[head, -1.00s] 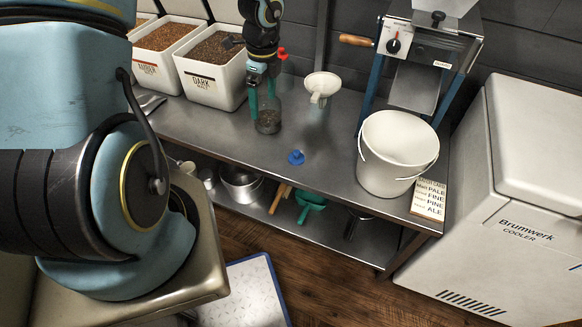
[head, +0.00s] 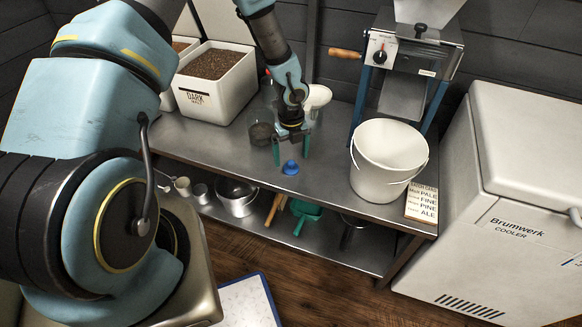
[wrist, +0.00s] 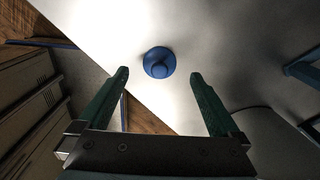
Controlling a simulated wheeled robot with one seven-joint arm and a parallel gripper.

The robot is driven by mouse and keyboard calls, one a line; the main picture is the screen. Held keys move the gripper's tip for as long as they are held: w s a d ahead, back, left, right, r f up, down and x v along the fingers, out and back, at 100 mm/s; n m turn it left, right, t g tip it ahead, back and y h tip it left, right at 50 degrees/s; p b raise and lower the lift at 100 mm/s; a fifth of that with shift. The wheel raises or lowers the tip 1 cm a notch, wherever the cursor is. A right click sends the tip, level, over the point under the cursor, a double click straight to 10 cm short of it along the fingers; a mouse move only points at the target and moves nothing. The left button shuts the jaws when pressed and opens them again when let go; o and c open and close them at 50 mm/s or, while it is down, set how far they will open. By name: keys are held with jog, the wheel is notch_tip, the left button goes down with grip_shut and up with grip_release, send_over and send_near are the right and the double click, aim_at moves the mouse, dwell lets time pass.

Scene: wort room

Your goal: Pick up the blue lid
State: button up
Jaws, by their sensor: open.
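The blue lid (head: 290,167) lies on the steel table (head: 232,148), near its front edge, with its round knob up. In the wrist view the blue lid (wrist: 159,63) is beyond the fingertips, centred between them and apart from both. My gripper (head: 291,155) is open and empty, with green fingers pointing down just above and behind the lid. The open fingers also show in the wrist view (wrist: 158,75). I cannot tell the exact height of the fingertips over the table.
A clear jar with dark contents (head: 262,134) stands left of my gripper. A white funnel (head: 318,97) is behind it. A white bucket (head: 388,160) and a grain mill (head: 405,75) stand to the right. A dark malt bin (head: 215,82) is at the left. The table around the lid is clear.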

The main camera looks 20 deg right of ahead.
aim_at(291, 162)
jog(key=shift+f, duration=1.8)
